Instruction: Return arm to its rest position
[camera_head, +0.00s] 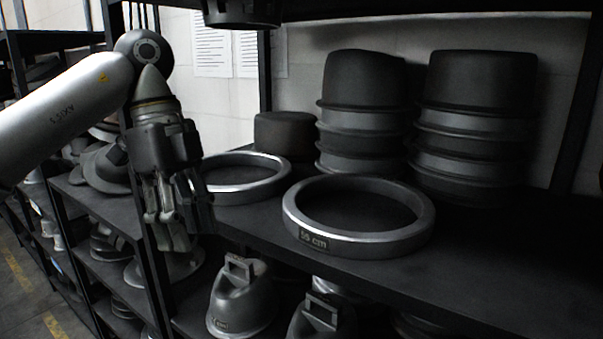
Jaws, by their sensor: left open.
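My left arm (62,113) comes in from the left as a grey metal tube with a round joint. My left gripper (170,222) hangs from it with its fingers pointing down. It is open and I see nothing between its fingers. It is in front of a black shelf post and hides part of the shelf's left end. It shows to the left of a metal ring (248,197) on the shelf; I cannot tell how far apart they are in depth. My right gripper is not in view.
A larger ring (357,243) marked with a cm size lies on the dark shelf (480,280). Two stacks of dark round forms (362,80) (478,80) stand behind. Metal forms with handles (240,297) sit on the shelf below. The right part of the shelf is clear.

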